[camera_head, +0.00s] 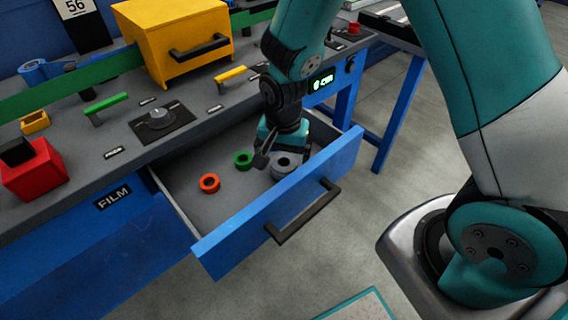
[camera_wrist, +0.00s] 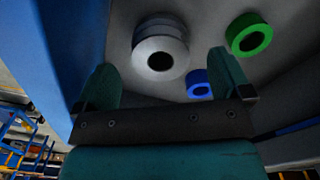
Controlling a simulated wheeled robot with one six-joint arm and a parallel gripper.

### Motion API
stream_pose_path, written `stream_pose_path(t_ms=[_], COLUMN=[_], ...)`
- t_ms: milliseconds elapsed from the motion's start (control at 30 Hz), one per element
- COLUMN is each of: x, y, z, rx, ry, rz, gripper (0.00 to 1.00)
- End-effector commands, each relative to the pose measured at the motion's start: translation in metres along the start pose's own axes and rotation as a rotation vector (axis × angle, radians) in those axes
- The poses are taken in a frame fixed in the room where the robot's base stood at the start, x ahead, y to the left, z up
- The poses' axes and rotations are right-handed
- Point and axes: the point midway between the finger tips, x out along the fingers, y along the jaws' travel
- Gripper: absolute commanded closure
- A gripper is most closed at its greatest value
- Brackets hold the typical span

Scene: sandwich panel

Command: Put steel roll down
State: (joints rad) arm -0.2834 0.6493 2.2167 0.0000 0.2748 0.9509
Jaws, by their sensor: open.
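The steel roll (camera_head: 284,166) is a grey ring inside the open blue drawer (camera_head: 235,240), towards its right end. It also shows in the wrist view (camera_wrist: 160,58), just beyond and between my fingertips. My gripper (camera_head: 279,150) is low in the drawer at the roll, pointing down. In the wrist view my gripper (camera_wrist: 164,72) has its two teal fingers wide apart, with nothing held between them. The roll looks apart from both fingers there. In the head view the fingers hide part of the roll's back side.
A green roll (camera_head: 243,160) and an orange roll (camera_head: 209,183) lie left of the steel roll. A blue roll (camera_wrist: 198,84) shows in the wrist view. The drawer's front panel carries a dark handle (camera_head: 303,212). A yellow box (camera_head: 175,35) stands on the counter behind.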

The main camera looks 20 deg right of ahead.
Motion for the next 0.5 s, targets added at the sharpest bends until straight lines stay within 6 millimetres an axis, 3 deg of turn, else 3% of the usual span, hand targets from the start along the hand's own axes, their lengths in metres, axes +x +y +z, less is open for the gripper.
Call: stream_pose_path(t_ms=[33, 200, 500], x=[-0.014, -0.048, -0.087], y=[-0.001, -0.001, 0.001], z=[-0.001, 0.0, 0.007], rx=[0.0, 0.0, -0.063], ry=[0.003, 0.003, -0.01], rz=[-0.004, -0.004, -0.025], gripper=[0.04, 0.04, 0.04])
